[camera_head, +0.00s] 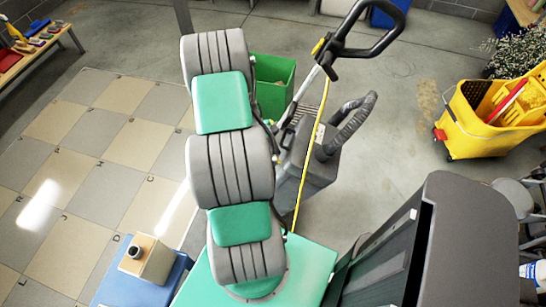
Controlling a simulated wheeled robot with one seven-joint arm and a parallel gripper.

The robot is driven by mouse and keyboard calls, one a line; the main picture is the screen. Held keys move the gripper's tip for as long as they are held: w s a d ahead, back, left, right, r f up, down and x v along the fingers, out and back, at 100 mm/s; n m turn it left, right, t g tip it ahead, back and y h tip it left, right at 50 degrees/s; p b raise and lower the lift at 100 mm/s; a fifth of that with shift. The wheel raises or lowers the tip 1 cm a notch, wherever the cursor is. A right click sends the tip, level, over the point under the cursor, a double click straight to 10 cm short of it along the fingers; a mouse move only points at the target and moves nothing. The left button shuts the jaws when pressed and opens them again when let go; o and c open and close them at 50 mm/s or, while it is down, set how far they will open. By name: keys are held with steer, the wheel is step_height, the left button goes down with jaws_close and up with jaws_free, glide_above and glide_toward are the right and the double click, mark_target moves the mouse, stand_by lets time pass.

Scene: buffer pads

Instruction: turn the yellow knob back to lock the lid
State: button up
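I cannot make out a yellow knob for certain. A small yellow part (318,46) sits on the stem below the black loop handle (370,40) of a floor machine, and a yellow cord (308,155) runs down from there. The machine's grey body (312,165) stands behind my arm, with a black ribbed hose (352,122) on top. No lid can be told apart on it. My grey and green arm rises through the middle of the view and covers part of the machine. My gripper is outside the view.
A green bin (273,85) stands behind my arm. A yellow mop bucket (490,120) is at the right, and a large dark panel (445,215) at lower right. A wooden block (155,262) sits on a blue box (172,285). Checkered floor at left is clear.

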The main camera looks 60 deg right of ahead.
steer(key=shift+s+f, duration=0.15)
steer(key=shift+f, duration=0.25)
jaws_close()
